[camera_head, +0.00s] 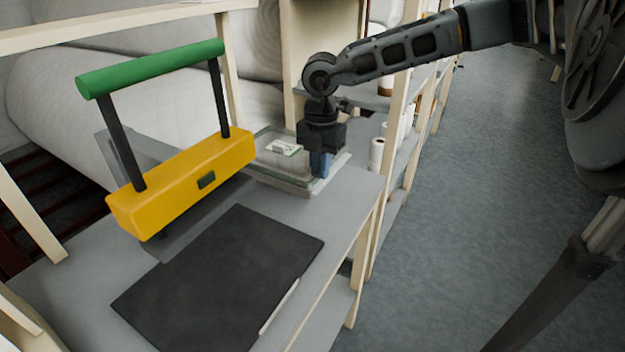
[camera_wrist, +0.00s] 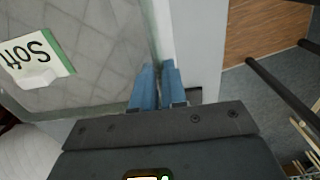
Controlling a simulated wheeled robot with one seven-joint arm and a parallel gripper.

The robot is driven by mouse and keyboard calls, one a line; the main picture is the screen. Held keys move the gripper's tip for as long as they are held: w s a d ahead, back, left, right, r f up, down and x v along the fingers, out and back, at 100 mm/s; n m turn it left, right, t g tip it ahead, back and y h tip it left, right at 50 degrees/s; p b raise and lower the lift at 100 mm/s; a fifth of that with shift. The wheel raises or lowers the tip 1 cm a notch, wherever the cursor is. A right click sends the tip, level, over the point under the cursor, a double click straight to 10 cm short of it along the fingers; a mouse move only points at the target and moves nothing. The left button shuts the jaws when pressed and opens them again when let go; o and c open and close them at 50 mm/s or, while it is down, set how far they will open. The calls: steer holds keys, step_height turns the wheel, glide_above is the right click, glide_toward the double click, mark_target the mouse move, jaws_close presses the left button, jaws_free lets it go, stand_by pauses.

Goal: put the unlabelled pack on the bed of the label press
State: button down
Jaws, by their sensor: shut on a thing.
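A flat, pale quilted pack (camera_head: 262,142) with a clear, green-tinged edge lies at the far end of the grey bench. A card reading "Soft" shows on its upper face, also in the wrist view (camera_wrist: 35,60). My gripper (camera_head: 320,172) points down at the pack's right side. In the wrist view its blue fingers (camera_wrist: 159,72) are closed at the pack's edge (camera_wrist: 155,35); the gripped part is mostly hidden. The label press (camera_head: 185,185) has a yellow bar and a green handle, raised on dark posts. A black flat plate (camera_head: 225,280) lies in front of it.
The bench (camera_head: 345,205) has a narrow clear strip along its right edge. Pale wooden posts and shelves with white rolls (camera_head: 376,154) stand behind. Large white rolls (camera_head: 90,110) lie behind the press. The grey floor (camera_head: 480,190) at the right is open.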

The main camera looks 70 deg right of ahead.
steer(key=s+d+r+b, duration=0.1)
steer(key=s+d+r, duration=0.4)
steer(key=d, duration=0.2)
steer(key=shift+s+d+r+b, duration=0.15)
steer(key=shift+s+r+b, duration=0.15)
steer(key=shift+b, duration=0.1)
